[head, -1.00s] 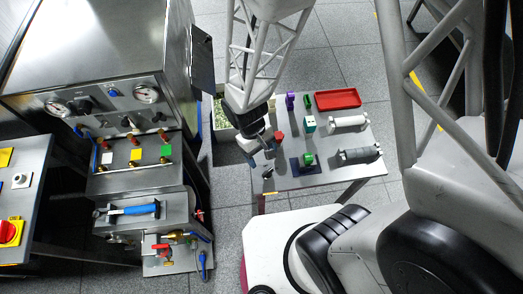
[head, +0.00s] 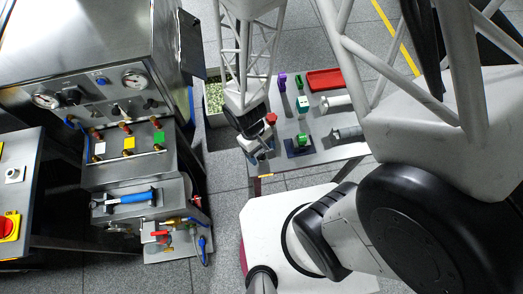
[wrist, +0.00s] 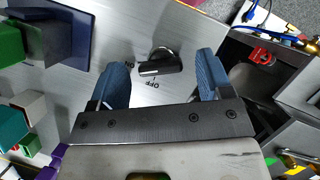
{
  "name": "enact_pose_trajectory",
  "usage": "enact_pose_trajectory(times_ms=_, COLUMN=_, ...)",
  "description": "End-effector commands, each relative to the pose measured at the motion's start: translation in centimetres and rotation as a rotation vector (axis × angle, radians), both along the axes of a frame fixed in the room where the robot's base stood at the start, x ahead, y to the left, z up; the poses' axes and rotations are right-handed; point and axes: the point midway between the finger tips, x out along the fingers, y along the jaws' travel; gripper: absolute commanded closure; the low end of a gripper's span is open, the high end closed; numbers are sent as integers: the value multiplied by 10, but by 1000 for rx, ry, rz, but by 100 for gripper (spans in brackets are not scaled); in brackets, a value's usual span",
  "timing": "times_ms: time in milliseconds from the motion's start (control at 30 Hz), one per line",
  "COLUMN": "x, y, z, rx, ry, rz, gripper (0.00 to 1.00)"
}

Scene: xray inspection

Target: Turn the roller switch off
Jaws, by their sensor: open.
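The roller switch (wrist: 160,66) is a small black knob on the grey metal table. "OFF" is printed just below it in the wrist view, with another small label to its left. My gripper (wrist: 162,70) is open, its two blue fingers spread on the left and right of the switch. The switch lies between the fingertips in the picture, with gaps on both sides. I cannot tell how far above the table the tips are. In the head view my gripper (head: 256,152) is at the table's near left corner, and the switch cannot be made out there.
A dark blue base with a green block (head: 301,141) stands right of my gripper in the head view. A red tray (head: 325,80) and a white cylinder (head: 336,103) are farther back. A steel panel with valves (head: 128,143) stands left, across a floor gap.

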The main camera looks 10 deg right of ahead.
Motion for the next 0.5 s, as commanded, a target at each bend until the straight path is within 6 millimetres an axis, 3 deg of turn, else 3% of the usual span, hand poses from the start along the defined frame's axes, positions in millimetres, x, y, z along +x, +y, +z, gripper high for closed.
enact_pose_trajectory(times_ms=367, x=-2, y=-1, z=-4, rx=0, ry=0, rz=0, gripper=28)
enact_pose_trajectory(times_ms=500, x=-1, y=-1, z=-4, rx=0, ry=0, rz=0, gripper=48)
